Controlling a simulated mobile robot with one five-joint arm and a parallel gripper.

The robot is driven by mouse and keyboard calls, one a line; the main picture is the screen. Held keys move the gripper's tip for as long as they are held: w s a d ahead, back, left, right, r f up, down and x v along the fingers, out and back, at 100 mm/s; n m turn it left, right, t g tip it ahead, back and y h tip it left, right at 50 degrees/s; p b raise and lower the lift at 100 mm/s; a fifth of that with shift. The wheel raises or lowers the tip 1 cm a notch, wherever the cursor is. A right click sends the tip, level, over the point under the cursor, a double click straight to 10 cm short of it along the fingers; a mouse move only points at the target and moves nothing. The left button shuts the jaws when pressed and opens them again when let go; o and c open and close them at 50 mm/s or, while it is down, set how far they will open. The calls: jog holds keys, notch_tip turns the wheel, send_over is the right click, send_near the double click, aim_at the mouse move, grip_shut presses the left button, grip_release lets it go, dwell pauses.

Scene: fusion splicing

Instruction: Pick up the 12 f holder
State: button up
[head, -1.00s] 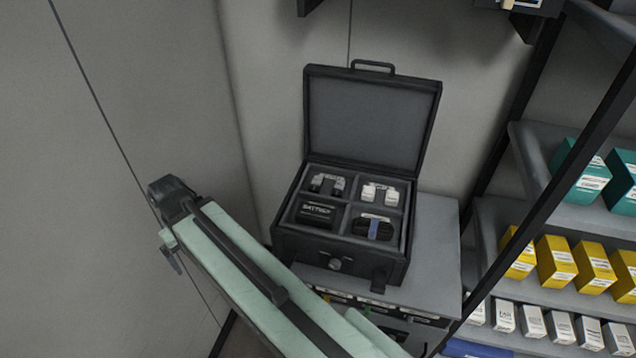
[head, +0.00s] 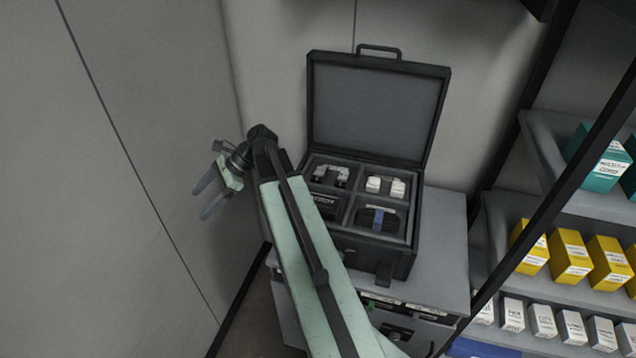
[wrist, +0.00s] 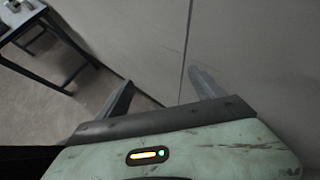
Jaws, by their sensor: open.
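An open black case (head: 345,243) stands on a grey cabinet, with small items in its divided compartments. The back left compartment holds a grey and black metal part (head: 330,174). The back right one holds a pair of whitish blocks (head: 385,187). The front left one holds a black battery (head: 322,204), partly behind my arm. The front right one holds a black item with a blue band (head: 378,218). Labels are too small to tell which is the 12 f holder. My gripper (head: 204,199) is open and empty, left of the case and apart from it; its fingers (wrist: 160,88) show in the wrist view.
The raised lid (head: 376,108) stands at the back of the case. The grey cabinet (head: 440,255) has drawers below. Shelves on the right hold yellow boxes (head: 570,258), white boxes and teal boxes. A wall panel (head: 100,180) is behind my gripper. A dark table (wrist: 50,45) shows in the wrist view.

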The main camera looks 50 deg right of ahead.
jog(key=s+d+m+t+b, duration=0.25)
jog(key=d+m+t, duration=0.2)
jog(key=d, duration=1.25)
jog(key=m+t+h+b, duration=0.4)
jog(key=m+b, duration=0.1)
send_near(320, 171)
jog(key=shift+w+a+f, duration=0.25)
jog(key=shift+w+f, duration=0.15)
jog(key=shift+b+x, duration=0.4)
jog(key=shift+x, duration=0.6)
jog(key=shift+w+a+f, duration=0.1)
jog(key=shift+w+a, duration=0.15)
jog(key=shift+w, duration=0.05)
jog(key=b+x, duration=0.1)
jog(key=x, duration=0.4)
jog(key=shift+d+b, duration=0.1)
jog(key=shift+b, duration=0.3)
jog(key=shift+w, duration=0.15)
jog(key=c, duration=1.2)
